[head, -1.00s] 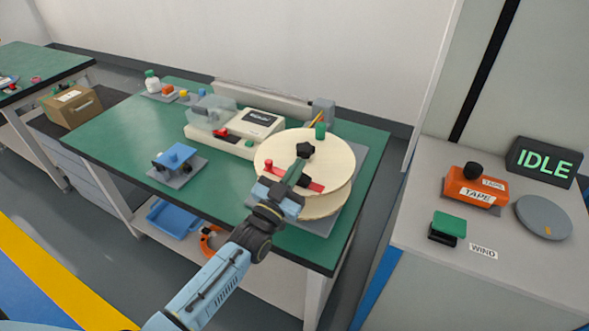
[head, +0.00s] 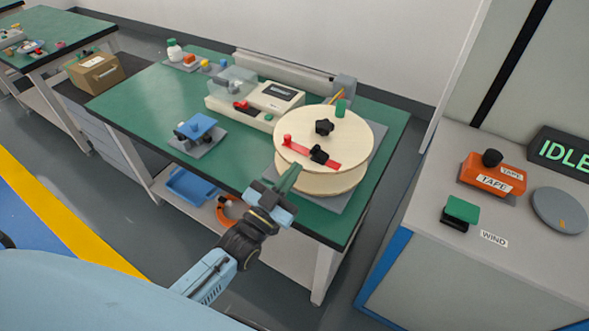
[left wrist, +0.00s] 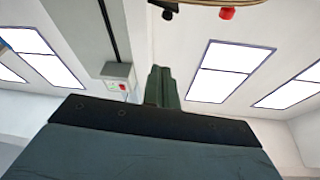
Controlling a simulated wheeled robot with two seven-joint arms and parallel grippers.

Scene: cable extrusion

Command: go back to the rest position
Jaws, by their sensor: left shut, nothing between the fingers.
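My left gripper (head: 288,178) shows in the head view in front of the wooden cable reel, beside its left front edge. Its fingers are together with nothing between them. In the left wrist view the dark green fingers (left wrist: 161,86) point up and meet. The cable reel (head: 345,138) stands on a grey plate at the right end of the green table, with a red bar (head: 312,152) and black knobs on its top. A piece of the red bar and a black knob show at the top of the left wrist view. My right gripper is in neither view.
The green table (head: 140,97) also bears a cream machine (head: 265,102) and a blue fixture (head: 198,127). At the right is a grey cabinet with an orange tape unit (head: 493,175), a green button (head: 461,210) and a grey disc. The floor at left is clear.

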